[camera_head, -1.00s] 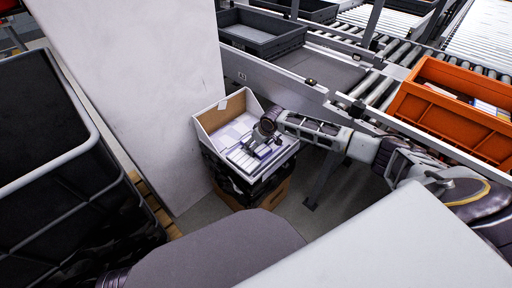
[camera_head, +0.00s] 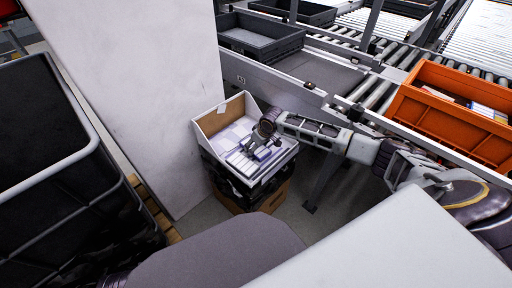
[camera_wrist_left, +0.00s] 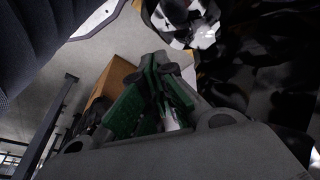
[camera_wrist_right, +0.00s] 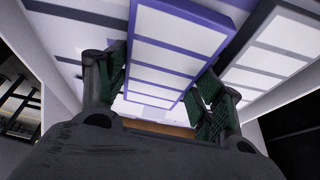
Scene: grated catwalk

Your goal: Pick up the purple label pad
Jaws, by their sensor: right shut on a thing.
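The purple label pad (camera_wrist_right: 178,62) shows in the right wrist view as a block with purple edges and white label panels. It lies between the fingers of my right gripper (camera_wrist_right: 158,85), which is shut on it. In the head view my right gripper (camera_head: 258,142) reaches down into an open white box (camera_head: 205,122), and the pad (camera_head: 262,154) shows small below it. I cannot tell whether the pad is clear of the box floor. My left gripper (camera_wrist_left: 160,68) shows only in the left wrist view, with its green-padded fingers together and no object clearly between them.
More label pads, including a grey-edged one (camera_wrist_right: 270,55), lie close beside the purple pad. The white box stands on dark and cardboard boxes (camera_head: 272,199). A pale pillar (camera_head: 150,100) is left of it, a roller conveyor with an orange crate (camera_head: 440,120) to the right.

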